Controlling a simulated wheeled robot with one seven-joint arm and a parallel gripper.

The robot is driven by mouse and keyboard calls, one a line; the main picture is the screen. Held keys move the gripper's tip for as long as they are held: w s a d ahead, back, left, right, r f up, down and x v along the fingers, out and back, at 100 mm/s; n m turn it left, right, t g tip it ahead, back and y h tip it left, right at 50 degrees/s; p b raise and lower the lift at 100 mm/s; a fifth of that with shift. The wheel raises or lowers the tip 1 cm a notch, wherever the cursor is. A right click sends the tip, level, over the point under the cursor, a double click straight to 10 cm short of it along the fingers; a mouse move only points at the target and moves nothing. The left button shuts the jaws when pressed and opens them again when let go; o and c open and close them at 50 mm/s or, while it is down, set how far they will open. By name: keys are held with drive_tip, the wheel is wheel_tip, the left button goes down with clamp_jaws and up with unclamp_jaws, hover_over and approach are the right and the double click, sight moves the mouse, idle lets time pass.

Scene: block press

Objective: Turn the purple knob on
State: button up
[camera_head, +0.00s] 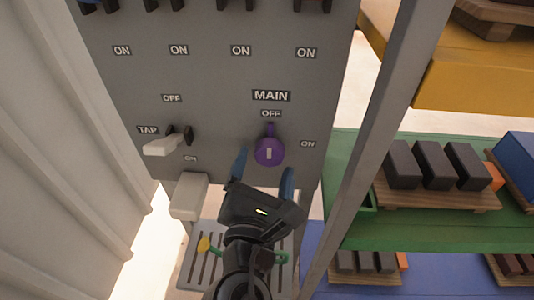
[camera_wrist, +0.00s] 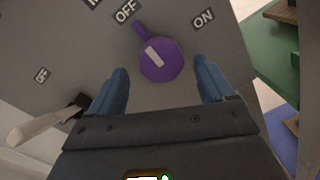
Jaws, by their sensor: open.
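The purple knob (camera_head: 269,151) sits on the grey panel (camera_head: 215,75) under the MAIN and OFF labels. Its narrow tab points up toward OFF, and an ON label (camera_head: 308,144) is to its right. In the wrist view the knob (camera_wrist: 160,58) shows a white mark and its tab points toward the OFF label (camera_wrist: 126,11); the ON label (camera_wrist: 203,20) is at its upper right. My gripper (camera_head: 263,174) is open and empty just below the knob, with its blue fingers apart. In the wrist view the fingers (camera_wrist: 164,78) reach up toward either side of the knob without closing on it.
A pale TAP lever (camera_head: 165,145) is left of the knob. A pale box (camera_head: 189,195) and a slatted grate (camera_head: 200,258) are below the panel. A grey post (camera_head: 378,130) and shelves with dark blocks (camera_head: 433,164) stand at right. A ribbed wall (camera_head: 60,150) is at left.

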sight(268, 159)
drive_tip(key=shift+w+d, duration=0.2)
drive_tip(key=shift+w, duration=1.5)
drive_tip(key=c, duration=1)
